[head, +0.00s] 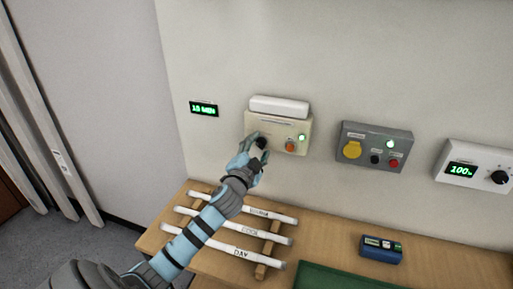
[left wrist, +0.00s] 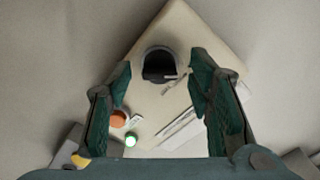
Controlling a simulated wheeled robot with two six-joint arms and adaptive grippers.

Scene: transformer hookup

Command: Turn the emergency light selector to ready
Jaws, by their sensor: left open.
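The emergency light unit (head: 272,124) is a beige box on the wall with a white lamp on top. Its black selector knob (head: 262,143) sits at the lower left of its face, partly hidden by my gripper. In the left wrist view the knob (left wrist: 158,64) lies between the fingertips, with a gap on each side. An orange button (left wrist: 118,119) and a lit green lamp (left wrist: 130,139) are beside it on the panel. My left gripper (head: 254,146) is open at the knob; it also shows in the left wrist view (left wrist: 162,78). My right gripper is not in view.
A grey box (head: 376,132) with a yellow socket and a white dial unit (head: 478,167) reading 100% are on the wall to the right. A small green display (head: 204,109) is to the left. White labelled tubes (head: 236,235) and a blue device (head: 381,250) lie on the wooden table (head: 440,264).

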